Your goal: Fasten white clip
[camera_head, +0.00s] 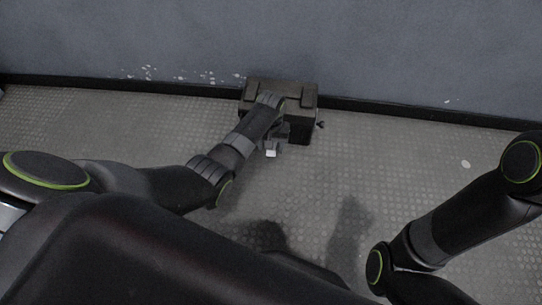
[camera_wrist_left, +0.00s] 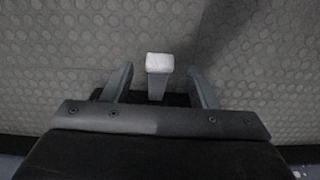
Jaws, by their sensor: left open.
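The white clip (camera_wrist_left: 159,63) shows in the left wrist view as a small pale block on a grey stem, between the two fingers of my left gripper (camera_wrist_left: 160,72). The fingers are spread, with a gap on each side of the clip. In the head view the clip (camera_head: 271,153) is a small white spot at the front of a dark box (camera_head: 309,101). My left gripper (camera_head: 275,141) is at the box's front, partly hidden by my own arm. Where the clip's stem joins the box is hidden. My right gripper is outside the view.
The box stands on the grey dimpled floor (camera_head: 420,160) against a blue-grey wall (camera_head: 400,50) with a black skirting strip. A small dark knob (camera_head: 321,124) sticks out at the box's right side. The floor right of the box is clear apart from a pale spot.

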